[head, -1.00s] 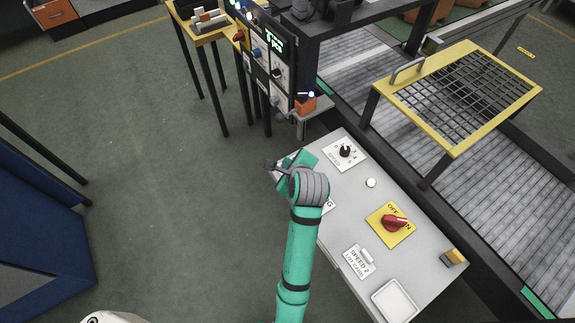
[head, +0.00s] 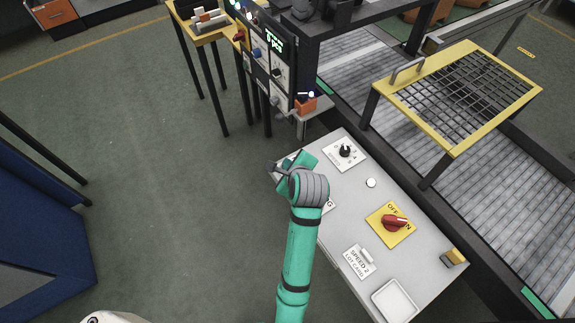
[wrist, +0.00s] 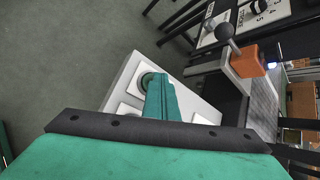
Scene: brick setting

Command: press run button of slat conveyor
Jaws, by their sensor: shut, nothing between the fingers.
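The slat conveyor (head: 478,190) runs along the right of the head view. Its pale control panel (head: 345,225) stands beside it, with a speed knob (head: 345,151), a small white button or lamp (head: 370,183) and a red OFF/ON switch (head: 394,223). In the wrist view, a round dark-ringed button on a white plate (wrist: 146,80) is partly covered by my gripper (wrist: 158,80). The green fingers are shut and empty, right over that button. I cannot tell whether they touch it. In the head view my arm hides that part of the panel, and no label on the button is readable.
An upright control box with knobs (head: 268,58) stands behind the panel. A yellow-framed mesh guard (head: 455,95) stands over the conveyor.

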